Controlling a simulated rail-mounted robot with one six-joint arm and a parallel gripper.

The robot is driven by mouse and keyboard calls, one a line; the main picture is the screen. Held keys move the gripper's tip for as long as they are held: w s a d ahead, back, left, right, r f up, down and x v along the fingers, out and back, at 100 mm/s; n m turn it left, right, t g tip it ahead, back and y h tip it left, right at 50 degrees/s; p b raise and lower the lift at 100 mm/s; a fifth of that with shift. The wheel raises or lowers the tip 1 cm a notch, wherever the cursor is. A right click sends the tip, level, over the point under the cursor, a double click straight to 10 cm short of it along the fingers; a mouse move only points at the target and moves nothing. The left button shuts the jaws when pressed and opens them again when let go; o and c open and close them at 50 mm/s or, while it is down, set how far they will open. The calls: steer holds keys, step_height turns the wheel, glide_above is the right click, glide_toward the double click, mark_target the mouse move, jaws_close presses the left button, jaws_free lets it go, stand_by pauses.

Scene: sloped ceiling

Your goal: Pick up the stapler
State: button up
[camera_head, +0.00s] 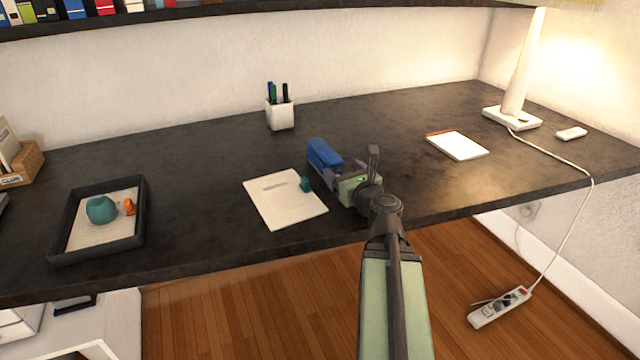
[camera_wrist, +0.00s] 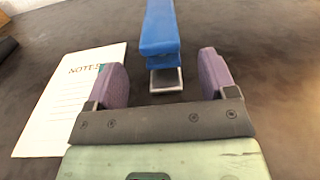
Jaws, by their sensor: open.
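The blue stapler (camera_head: 322,155) lies on the dark desk right of the notes sheet, partly hidden by my gripper at its near end. In the wrist view the stapler (camera_wrist: 160,35) points away from me, its grey metal base end toward my gripper. My gripper (camera_head: 336,172) is open, with its purple fingers spread. In the wrist view my gripper (camera_wrist: 160,78) has one finger to each side of the stapler's near end, with nothing held. Whether the fingertips overlap the stapler's end in depth is hard to tell.
A notes sheet (camera_head: 284,212) with a small teal object (camera_head: 306,184) lies left of my gripper. A white pen cup (camera_head: 280,114) stands behind. A black tray (camera_head: 64,215) is at left; a notepad (camera_head: 457,145) and lamp (camera_head: 512,112) are at right. The desk's front edge is near.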

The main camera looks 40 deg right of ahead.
mark_target(331, 155)
steer(key=shift+m, duration=0.3)
steer(key=shift+w+r, duration=0.15)
steer(key=w, duration=0.2)
steer(key=w+d, duration=0.1)
steer(key=w, duration=0.4)
steer(key=shift+w+d, duration=0.1)
steer(key=shift+d, duration=0.05)
steer(key=c, duration=1.4)
steer(key=shift+r+p, duration=0.1)
steer(key=shift+p, duration=0.25)
step_height(331, 155, up, 20)
steer(key=p, duration=1.9)
steer(key=shift+p, duration=0.4)
